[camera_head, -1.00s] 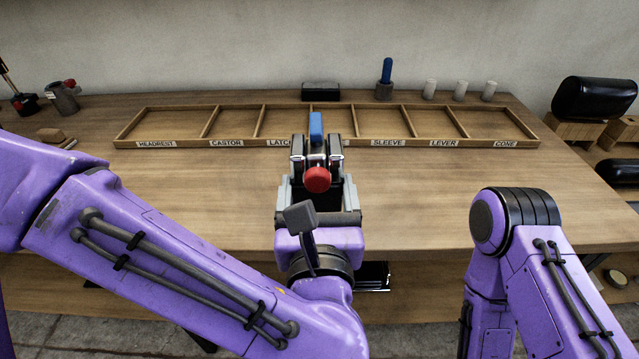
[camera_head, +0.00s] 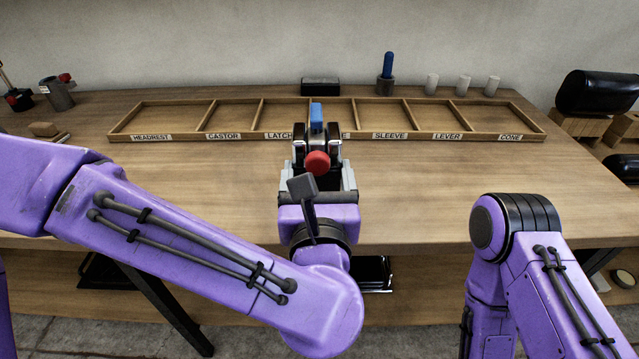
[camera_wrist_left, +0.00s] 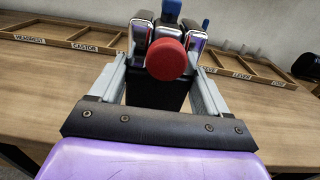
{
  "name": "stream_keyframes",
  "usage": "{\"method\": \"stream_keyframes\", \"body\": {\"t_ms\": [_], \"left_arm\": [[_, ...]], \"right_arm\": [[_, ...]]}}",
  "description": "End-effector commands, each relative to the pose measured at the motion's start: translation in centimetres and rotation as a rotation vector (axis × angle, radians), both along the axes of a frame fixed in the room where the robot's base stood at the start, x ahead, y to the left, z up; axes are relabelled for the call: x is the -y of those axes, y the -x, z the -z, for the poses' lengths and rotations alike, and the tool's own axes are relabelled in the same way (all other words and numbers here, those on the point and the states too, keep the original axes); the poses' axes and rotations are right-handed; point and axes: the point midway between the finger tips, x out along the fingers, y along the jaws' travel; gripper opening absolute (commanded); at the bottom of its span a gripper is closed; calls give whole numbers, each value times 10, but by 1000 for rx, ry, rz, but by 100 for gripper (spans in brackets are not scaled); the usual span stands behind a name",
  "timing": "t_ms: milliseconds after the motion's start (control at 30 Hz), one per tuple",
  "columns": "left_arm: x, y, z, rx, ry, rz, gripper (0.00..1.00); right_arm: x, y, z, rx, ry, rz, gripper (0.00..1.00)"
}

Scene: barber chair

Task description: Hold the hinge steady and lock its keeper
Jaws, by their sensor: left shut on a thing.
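The hinge (camera_head: 318,143) is a dark and chrome piece with a red round knob (camera_head: 317,162) facing me and a blue tab (camera_head: 316,117) at its top. I cannot tell which part is the keeper. My left gripper (camera_head: 318,178) is shut on the hinge, above the table's middle and in front of the tray. In the left wrist view the grey fingers flank the dark body (camera_wrist_left: 157,95), with the red knob (camera_wrist_left: 167,60) in front and the blue tab (camera_wrist_left: 171,10) behind. My right arm shows at the right, but its gripper is out of view.
A wooden tray (camera_head: 362,137) with labelled compartments spans the back of the table (camera_head: 420,200). Behind it stand a black box (camera_head: 320,87), a blue-topped holder (camera_head: 386,85) and white cylinders (camera_head: 431,84). The tabletop right of the hinge is clear.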

Motion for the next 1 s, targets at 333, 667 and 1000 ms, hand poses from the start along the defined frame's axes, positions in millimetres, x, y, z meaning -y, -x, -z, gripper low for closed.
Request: {"method": "stream_keyframes", "body": {"t_ms": [333,667,1000], "left_arm": [[0,-24,22,2,3,0,13],[0,-47,42,1,2,0,13],[0,-70,61,3,3,0,13]], "right_arm": [[0,0,23,0,0,0,100],[0,0,42,0,0,0,100],[0,0,59,0,0,0,100]]}}
